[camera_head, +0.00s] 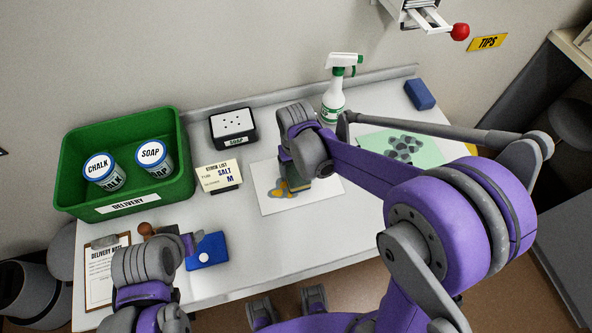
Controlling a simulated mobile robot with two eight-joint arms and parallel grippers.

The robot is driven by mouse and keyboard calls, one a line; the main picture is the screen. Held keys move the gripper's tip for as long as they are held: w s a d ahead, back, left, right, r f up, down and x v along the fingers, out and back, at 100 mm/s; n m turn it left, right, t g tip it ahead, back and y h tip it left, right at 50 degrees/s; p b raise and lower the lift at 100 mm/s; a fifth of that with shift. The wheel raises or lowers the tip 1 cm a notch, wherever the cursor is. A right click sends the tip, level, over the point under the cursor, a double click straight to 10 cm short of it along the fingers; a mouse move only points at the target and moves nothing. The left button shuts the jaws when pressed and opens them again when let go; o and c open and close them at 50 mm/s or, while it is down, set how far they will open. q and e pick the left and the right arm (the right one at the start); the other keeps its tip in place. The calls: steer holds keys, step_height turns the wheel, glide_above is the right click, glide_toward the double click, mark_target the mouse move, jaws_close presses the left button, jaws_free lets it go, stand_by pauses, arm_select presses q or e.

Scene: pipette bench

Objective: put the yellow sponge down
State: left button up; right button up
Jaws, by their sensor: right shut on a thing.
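My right gripper (297,181) points down over a white sheet (271,207) in the middle of the bench. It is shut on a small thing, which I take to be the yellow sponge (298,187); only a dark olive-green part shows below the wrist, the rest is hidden. An orange-yellow patch (279,191) shows on the sheet just left of it. I cannot tell whether the sponge touches the sheet. My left gripper (192,243) is at the front left beside a blue block (208,252) with a white dot; its fingers are too unclear to read.
A green delivery crate (183,155) with two jars stands at the left. A black soap tray (233,128), a stock card (219,176) and a spray bottle (333,103) stand behind. A green sheet (429,149) with grey blobs and a blue block (420,95) are at the right.

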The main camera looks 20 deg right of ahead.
arm_select(q)
steer(key=shift+f, duration=0.15)
arm_select(e)
steer(key=shift+f, duration=0.2)
steer(key=o, duration=1.4)
steer(key=shift+r, duration=0.2)
step_height(320, 180, up, 12)
steer(key=p, duration=0.1)
arm_select(q)
steer(key=shift+w+r, duration=0.25)
steer(key=shift+r, duration=0.7)
arm_select(e)
steer(key=s+d+f+t, duration=0.1)
steer(key=s+d+t, duration=0.1)
steer(key=s, duration=0.5)
steer(key=s+d+f+t, duration=0.1)
steer(key=s+d+t, duration=0.2)
steer(key=s, duration=0.4)
steer(key=shift+d+f, duration=0.35)
steer(key=shift+d, duration=0.45)
